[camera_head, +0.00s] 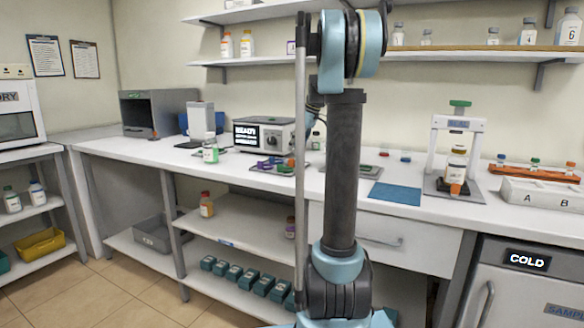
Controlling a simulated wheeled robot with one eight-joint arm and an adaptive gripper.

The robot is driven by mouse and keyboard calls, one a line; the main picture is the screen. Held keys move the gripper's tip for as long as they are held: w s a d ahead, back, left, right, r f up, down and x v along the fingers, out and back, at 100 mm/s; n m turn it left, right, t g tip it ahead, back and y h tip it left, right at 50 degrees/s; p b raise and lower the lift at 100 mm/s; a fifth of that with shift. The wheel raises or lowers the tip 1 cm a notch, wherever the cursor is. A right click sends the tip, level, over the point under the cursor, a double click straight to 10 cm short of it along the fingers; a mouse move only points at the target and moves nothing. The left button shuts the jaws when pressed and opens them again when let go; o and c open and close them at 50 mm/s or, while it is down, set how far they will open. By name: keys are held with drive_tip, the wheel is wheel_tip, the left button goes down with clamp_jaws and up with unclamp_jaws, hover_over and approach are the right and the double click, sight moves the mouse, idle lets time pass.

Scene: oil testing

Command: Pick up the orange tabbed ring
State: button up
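I cannot pick out an orange tabbed ring for certain. A dark mat (262,170) on the bench, left of my arm, carries small purple pieces (270,162), a green piece (284,169) and a reddish piece (291,162); their shapes are too small to tell. My upright arm may hide part of the bench beside this mat. A small orange part (455,189) shows low on the white press (458,125), under a labelled bottle (457,164). My gripper is not in view; only arm links show.
A white instrument (264,135) with a display stands behind the mat. A blue mat (395,193) lies bare right of my arm. An orange rack (535,172) and white A/B tray (542,194) are at right. Shelves with bottles hang above the bench.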

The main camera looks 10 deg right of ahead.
drive_tip(key=shift+x, duration=2.9)
drive_tip(key=shift+s, duration=0.1)
clamp_jaws()
